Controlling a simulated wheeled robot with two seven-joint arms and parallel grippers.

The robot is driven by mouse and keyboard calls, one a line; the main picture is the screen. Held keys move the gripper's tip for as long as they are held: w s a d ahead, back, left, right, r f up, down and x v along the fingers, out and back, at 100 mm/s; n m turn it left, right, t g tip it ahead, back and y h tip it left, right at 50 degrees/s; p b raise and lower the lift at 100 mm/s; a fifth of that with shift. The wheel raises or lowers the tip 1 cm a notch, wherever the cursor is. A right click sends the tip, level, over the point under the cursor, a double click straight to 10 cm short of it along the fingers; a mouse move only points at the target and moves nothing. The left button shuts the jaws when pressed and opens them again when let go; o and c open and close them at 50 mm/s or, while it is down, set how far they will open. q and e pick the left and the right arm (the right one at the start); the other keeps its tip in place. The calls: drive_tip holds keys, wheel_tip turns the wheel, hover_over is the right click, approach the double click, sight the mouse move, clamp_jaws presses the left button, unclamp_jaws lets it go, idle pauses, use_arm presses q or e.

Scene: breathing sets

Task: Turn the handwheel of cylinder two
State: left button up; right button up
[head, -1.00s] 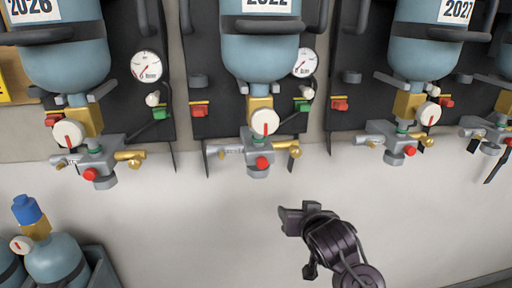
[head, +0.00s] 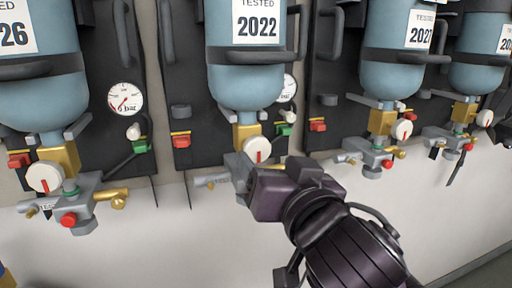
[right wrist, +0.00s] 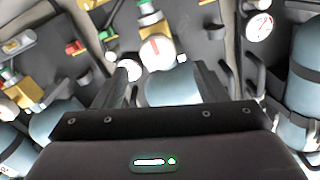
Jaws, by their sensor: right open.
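The second blue cylinder (head: 245,70) from the left, tagged 2022, hangs valve-down on a dark panel. Its brass valve (head: 247,131) carries a white round dial or wheel with a red mark (head: 257,149). I see no contact; a touch against the fitting cannot be told. My left gripper is not in view.
Similar cylinders hang on both sides: one at the left (head: 42,95) and one tagged 2027 (head: 398,60) at the right. Pressure gauges (head: 125,99), green and red clips, and brass side outlets stick out near the valves. The pale wall below is clear.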

sight(259, 151)
drive_tip(key=p+x, duration=0.1)
drive_tip(key=x, duration=0.5)
drive_tip(key=shift+w+d, duration=0.1)
drive_tip(key=shift+w, duration=0.1)
drive_tip(key=shift+w+a, duration=0.2)
drive_tip(key=shift+w, duration=0.25)
drive_tip(key=shift+f, duration=0.1)
drive_tip(key=shift+c, duration=0.4)
drive_tip(key=c, duration=0.9)
